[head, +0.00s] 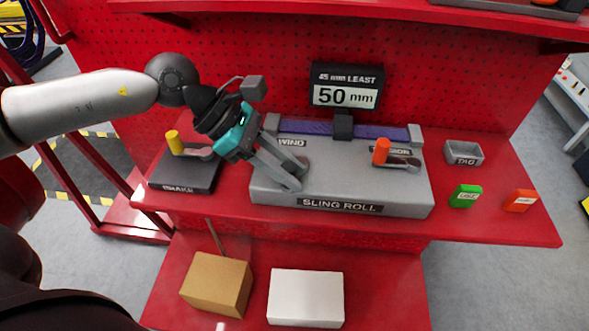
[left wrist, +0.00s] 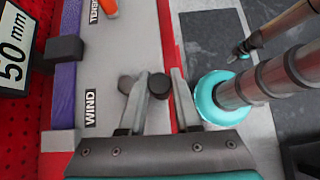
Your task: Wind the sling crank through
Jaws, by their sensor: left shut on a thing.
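The grey sling roll unit (head: 340,195) sits on the red bench, with a purple sling (head: 305,127) along its back. My left gripper (head: 297,180) reaches down onto its left end, beside the WIND label. In the left wrist view its fingers (left wrist: 158,92) are closed around the dark knob of the crank (left wrist: 158,85); the gripper hides most of the crank in the head view. The display (head: 344,95) reads 50 mm, under "45 mm LEAST". An orange-handled tension lever (head: 381,152) stands on the unit's right.
A dark brake box (head: 185,175) with a yellow-handled lever (head: 175,143) stands left of the unit. A grey tag tray (head: 463,153), a green block (head: 465,196) and an orange block (head: 520,201) are at the right. Brown (head: 217,284) and white (head: 305,298) boxes are on the lower shelf.

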